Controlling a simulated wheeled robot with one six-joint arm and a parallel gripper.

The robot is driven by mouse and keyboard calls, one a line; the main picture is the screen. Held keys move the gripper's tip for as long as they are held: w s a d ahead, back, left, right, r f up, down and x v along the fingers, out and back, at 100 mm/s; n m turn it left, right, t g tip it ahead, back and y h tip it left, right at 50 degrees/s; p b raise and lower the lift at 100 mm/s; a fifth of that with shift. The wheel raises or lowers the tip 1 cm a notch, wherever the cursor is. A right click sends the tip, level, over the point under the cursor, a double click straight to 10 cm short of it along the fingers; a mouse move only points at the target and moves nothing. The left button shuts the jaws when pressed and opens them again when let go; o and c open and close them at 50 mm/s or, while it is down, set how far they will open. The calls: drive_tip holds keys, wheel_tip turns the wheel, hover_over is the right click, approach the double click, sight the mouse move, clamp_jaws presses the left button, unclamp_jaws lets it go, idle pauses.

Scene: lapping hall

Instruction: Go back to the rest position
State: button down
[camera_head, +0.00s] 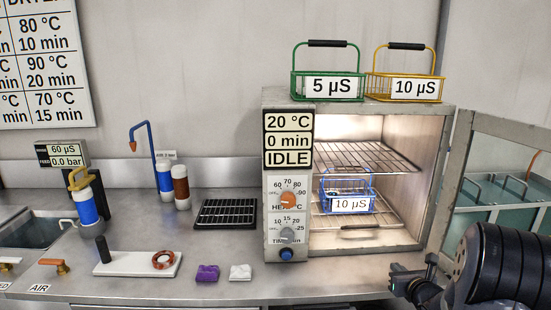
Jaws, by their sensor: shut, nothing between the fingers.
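My gripper (398,278) is at the lower right, low in front of the oven's right side, with the dark arm behind it at the picture's edge. It is shut and holds nothing. It is apart from the oven (277,220), whose door (456,185) stands open to the right. A blue wire basket (372,190) labelled 10 µS sits on the oven's lower rack. The oven display (288,141) reads 20 °C, 0 min, IDLE.
A green basket (296,83) labelled 5 µS and a yellow basket (440,80) labelled 10 µS stand on the oven. A purple cloth (207,273), a white cloth (240,272) and a white board (125,266) with a brown ring (163,260) lie on the bench. A black grid (226,212) lies left of the oven.

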drive_tip(key=v, duration=0.6)
drive_tip(key=shift+f, duration=0.15)
